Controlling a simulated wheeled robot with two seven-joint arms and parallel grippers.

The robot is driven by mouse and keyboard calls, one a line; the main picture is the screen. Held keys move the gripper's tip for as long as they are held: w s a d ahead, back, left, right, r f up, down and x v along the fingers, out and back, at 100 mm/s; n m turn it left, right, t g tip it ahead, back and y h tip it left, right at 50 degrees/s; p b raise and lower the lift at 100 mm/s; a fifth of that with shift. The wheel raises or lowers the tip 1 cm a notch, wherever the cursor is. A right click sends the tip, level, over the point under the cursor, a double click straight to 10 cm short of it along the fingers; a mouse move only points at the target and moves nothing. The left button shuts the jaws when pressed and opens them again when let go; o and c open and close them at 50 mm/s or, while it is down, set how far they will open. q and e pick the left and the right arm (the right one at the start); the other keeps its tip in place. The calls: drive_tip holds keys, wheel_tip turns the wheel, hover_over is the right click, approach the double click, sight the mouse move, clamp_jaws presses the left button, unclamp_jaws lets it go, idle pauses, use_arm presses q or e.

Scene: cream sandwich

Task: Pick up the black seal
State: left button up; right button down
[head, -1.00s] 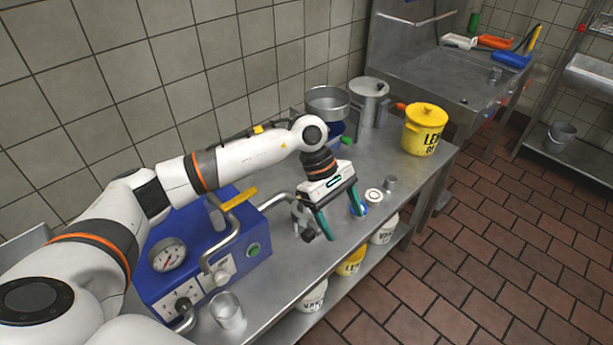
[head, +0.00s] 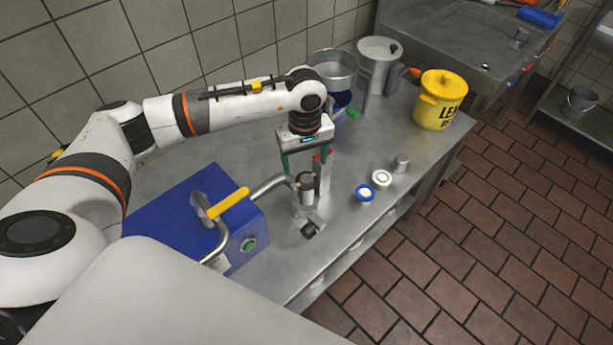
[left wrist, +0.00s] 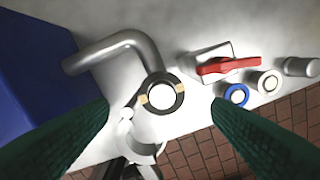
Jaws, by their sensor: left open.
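A dark ring with two tan patches, which looks like the black seal (left wrist: 177,102), sits around the pale round end of the upright pipe fitting in the left wrist view. In the head view the fitting's dark top (head: 306,180) stands at the end of the bent metal pipe (head: 268,187). My left gripper (head: 307,168) is open and points down above this fitting. In the left wrist view its two green fingers lie on either side of the ring, apart from it, with nothing between them held. My right gripper is not in view.
A blue machine (head: 170,237) with a yellow-handled lever (head: 228,204) stands left. A red-handled valve (left wrist: 228,66), blue ring (head: 365,192), white ring (head: 381,179) and small metal cylinder (head: 401,163) lie right of the fitting. A yellow pot (head: 437,103) and metal pots stand behind.

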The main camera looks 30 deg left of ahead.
sight(306, 178)
use_arm(q)
drive_tip(key=f, duration=0.1)
drive_tip(key=f+p, duration=0.2)
drive_tip(key=f, duration=0.1)
drive_tip(key=shift+d+f, duration=0.1)
drive_tip(key=shift+d, duration=0.15)
drive_tip(key=shift+f, duration=0.5)
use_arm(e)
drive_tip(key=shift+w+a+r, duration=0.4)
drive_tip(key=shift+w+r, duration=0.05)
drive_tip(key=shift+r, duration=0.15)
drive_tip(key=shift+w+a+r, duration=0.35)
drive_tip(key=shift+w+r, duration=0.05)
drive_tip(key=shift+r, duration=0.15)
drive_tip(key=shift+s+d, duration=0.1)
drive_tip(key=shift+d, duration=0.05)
use_arm(q)
drive_tip(key=shift+f, duration=0.1)
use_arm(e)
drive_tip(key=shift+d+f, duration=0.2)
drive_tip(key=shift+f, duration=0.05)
use_arm(q)
drive_tip(key=shift+f+b, duration=0.15)
drive_tip(key=shift+b, duration=0.3)
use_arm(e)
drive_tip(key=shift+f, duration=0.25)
use_arm(q)
drive_tip(key=c, duration=1)
